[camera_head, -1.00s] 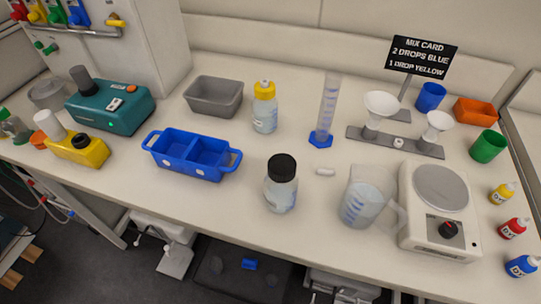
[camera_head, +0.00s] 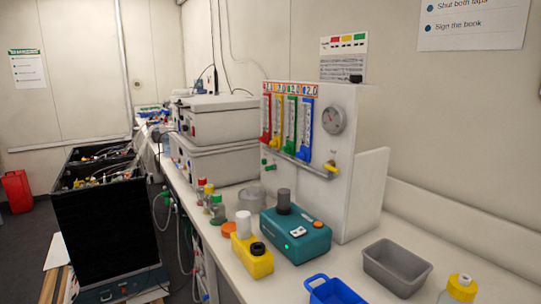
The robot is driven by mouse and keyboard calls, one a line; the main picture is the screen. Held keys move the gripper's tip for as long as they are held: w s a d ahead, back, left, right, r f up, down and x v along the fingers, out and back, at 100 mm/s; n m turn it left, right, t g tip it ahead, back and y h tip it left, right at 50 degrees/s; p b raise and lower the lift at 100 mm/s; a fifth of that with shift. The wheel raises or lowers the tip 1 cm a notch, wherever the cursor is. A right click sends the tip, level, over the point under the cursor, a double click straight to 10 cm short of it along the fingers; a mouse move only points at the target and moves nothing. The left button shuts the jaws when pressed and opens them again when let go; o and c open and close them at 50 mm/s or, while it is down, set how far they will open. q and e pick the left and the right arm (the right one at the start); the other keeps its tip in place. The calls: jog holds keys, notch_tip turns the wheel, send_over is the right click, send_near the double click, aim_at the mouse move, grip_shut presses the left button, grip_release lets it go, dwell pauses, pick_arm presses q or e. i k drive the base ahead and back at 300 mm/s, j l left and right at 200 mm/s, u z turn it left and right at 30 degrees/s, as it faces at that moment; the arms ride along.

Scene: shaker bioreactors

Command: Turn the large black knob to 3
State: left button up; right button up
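No knob with a readable 3 shows, so I cannot tell which one is the large black knob. A round black cap or knob (camera_head: 258,248) sits on the yellow box (camera_head: 252,262) on the bench. A dark grey cylinder (camera_head: 284,198) stands up from the teal device (camera_head: 297,238) beside it. Small dark details on the stacked grey boxes (camera_head: 222,122) are too small to make out. The white hotplate-like device with a black knob is out of this view. Neither of my grippers is in view.
A white panel (camera_head: 345,190) with coloured flow tubes and a round gauge (camera_head: 333,120) stands on the bench. A grey tray (camera_head: 397,268) and a blue tray (camera_head: 335,291) lie in front. A black open-topped cabinet (camera_head: 108,230) stands left, across a narrow gap.

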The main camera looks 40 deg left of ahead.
aim_at(354, 79)
jog(key=u, duration=0.9)
jog(key=k+l+z, duration=0.15)
jog(key=k+l, duration=0.1)
jog(key=k, duration=0.05)
